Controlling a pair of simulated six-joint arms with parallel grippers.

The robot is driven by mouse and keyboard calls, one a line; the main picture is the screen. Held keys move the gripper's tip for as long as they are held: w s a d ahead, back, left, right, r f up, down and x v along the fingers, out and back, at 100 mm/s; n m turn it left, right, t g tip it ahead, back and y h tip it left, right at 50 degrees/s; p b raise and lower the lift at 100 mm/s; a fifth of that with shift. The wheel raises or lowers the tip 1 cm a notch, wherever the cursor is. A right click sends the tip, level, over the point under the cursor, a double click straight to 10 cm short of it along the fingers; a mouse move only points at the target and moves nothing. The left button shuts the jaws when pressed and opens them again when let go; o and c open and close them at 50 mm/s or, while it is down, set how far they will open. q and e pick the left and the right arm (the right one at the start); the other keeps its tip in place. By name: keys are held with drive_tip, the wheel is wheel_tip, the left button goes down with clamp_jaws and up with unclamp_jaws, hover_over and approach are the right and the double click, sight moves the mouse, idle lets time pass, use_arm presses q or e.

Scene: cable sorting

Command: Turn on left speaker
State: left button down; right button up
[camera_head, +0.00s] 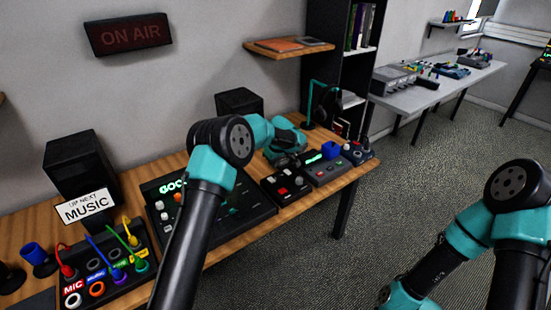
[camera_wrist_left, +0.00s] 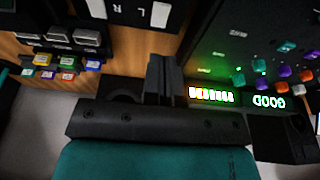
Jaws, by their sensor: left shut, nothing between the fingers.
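The left speaker (camera_head: 76,165) is a black box at the wall on the left of the desk, behind an "UP NEXT MUSIC" sign. A small black box marked L and R (camera_wrist_left: 130,12), with white switches or buttons, is at the top of the left wrist view. Whether it belongs to the speakers I cannot tell. My left gripper (camera_head: 287,158) is over the right part of the desk, beside the mixer. Its fingers (camera_wrist_left: 163,78) are together and empty, below the L/R box in that picture. My right arm is at lower right; its fingers are out of view.
The mixer (camera_head: 222,214) shows a lit "GOOD" display (camera_wrist_left: 269,102). A patch box (camera_head: 103,268) with coloured cables stands at lower left. A second speaker (camera_head: 238,101) is behind my left arm. Small control boxes (camera_head: 326,172) crowd the desk's right end. Open floor lies to the right.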

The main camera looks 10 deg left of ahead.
sight(273, 181)
use_arm(q)
drive_tip(key=x, duration=0.5)
drive_tip(key=d+x, duration=0.1)
drive_tip(key=x, duration=0.2)
drive_tip(key=shift+s+f, duration=0.1)
drive_tip(key=shift+s, duration=0.25)
drive_tip(key=shift+f, duration=0.4)
drive_tip(key=shift+s+d+f, duration=0.1)
drive_tip(key=shift+f, duration=0.3)
drive_tip(key=shift+r, duration=0.1)
drive_tip(key=shift+w+a+r, duration=0.35)
drive_tip(key=shift+w+a, duration=0.1)
drive_tip(key=shift+a, duration=0.1)
